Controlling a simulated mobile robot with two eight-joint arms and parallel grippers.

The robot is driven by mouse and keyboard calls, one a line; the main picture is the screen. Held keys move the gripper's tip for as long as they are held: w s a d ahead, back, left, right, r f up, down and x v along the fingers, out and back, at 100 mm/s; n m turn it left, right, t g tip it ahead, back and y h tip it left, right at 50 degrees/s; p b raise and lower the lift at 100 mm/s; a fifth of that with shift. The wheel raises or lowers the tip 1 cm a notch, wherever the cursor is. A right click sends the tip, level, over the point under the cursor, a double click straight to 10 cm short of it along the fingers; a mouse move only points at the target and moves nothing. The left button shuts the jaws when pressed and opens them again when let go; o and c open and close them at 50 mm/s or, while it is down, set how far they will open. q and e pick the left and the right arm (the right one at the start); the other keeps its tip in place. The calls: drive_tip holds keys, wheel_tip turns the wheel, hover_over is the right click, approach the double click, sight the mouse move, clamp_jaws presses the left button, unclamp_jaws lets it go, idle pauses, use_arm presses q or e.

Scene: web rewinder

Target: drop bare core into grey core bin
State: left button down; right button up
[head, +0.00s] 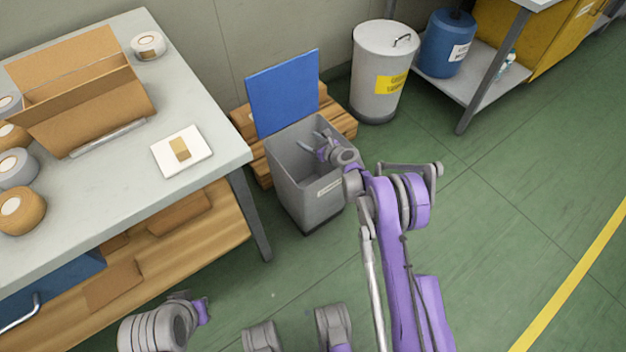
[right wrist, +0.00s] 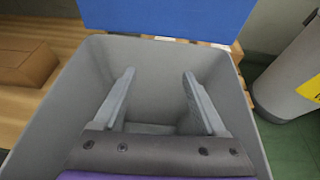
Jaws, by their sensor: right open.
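The grey core bin (head: 322,200) stands on the floor right of the table, with its blue lid (head: 283,92) raised at the back. In the right wrist view the bin's grey walls (right wrist: 60,125) surround my fingers, and the blue lid (right wrist: 165,15) is beyond. My right gripper (head: 312,145) is over the bin's mouth, pointing down into it. In the right wrist view the gripper (right wrist: 158,75) has its two fingers apart with nothing between them. I see no bare core in either view; the bin's floor is partly hidden.
The table (head: 215,125) at left carries several tape rolls (head: 148,45), a cardboard holder (head: 85,105) and a white card (head: 182,151). A wooden pallet (head: 340,117) lies behind the bin. A lidded grey drum (head: 380,60) stands behind right. Green floor (head: 510,200) is clear at right.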

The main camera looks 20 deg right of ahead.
drive_tip(key=shift+s+d, duration=0.1)
drive_tip(key=p+v, duration=0.2)
drive_tip(key=v, duration=0.8)
drive_tip(key=shift+s+r, duration=0.15)
drive_tip(key=shift+s, duration=0.1)
drive_tip(key=shift+d, duration=0.1)
